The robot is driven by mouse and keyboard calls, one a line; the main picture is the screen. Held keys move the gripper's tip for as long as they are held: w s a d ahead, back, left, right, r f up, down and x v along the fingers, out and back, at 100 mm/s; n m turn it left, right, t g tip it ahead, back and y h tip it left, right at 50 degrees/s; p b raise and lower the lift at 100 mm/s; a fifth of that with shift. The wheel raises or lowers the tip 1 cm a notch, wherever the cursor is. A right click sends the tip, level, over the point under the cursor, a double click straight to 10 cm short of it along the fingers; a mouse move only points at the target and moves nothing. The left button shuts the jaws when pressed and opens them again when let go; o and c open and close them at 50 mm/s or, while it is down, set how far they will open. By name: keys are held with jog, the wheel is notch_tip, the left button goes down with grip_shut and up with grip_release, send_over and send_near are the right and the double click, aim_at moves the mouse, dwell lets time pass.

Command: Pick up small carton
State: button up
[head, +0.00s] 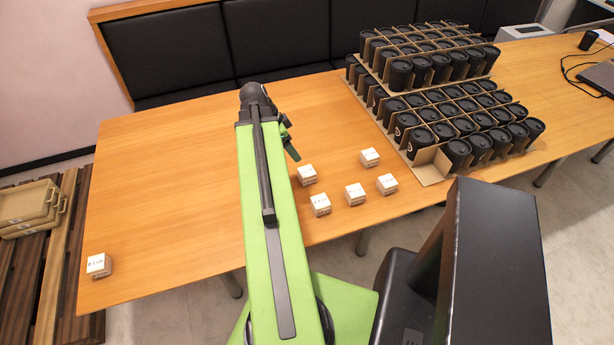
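Several small white cartons stand on the wooden table (160,170). One carton (98,265) sits alone near the table's front left corner. A loose group lies right of my arm: one carton (306,174) close beside the arm, one (320,204) near the front edge, one (354,194), one (387,184) and one (369,157) at the back. My green arm reaches forward over the table. My gripper (290,140) shows only in part at the arm's far end, beyond the dark joint; its fingers are mostly hidden, so its opening is unclear.
Stacked cardboard dividers with black cups (450,100) fill the table right of the cartons. A black bench (170,50) runs along the back. Tan trays (28,205) sit on a slatted wooden rack at left. The table's left half is mostly clear.

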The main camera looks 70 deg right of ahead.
jog(key=b, duration=1)
send_near(305, 172)
jog(key=x, duration=0.5)
jog(key=shift+s+d+r, duration=0.1)
jog(key=shift+d, duration=0.2)
jog(key=shift+s+d+f, duration=0.15)
jog(key=shift+s+f, duration=0.05)
jog(key=shift+f, duration=0.05)
jog(key=f+b, duration=0.5)
jog(key=shift+s+d, duration=0.25)
jog(key=shift+s, duration=0.05)
jog(key=shift+s+d+f+b, duration=0.1)
jog(key=shift+s+b, duration=0.05)
jog(key=shift+b, duration=0.2)
jog(key=shift+r, duration=0.2)
jog(key=c, duration=1.5)
notch_tip(305, 172, up, 10)
jog(key=p, duration=1)
jog(key=shift+r+p, duration=0.15)
jog(key=shift+p, duration=0.2)
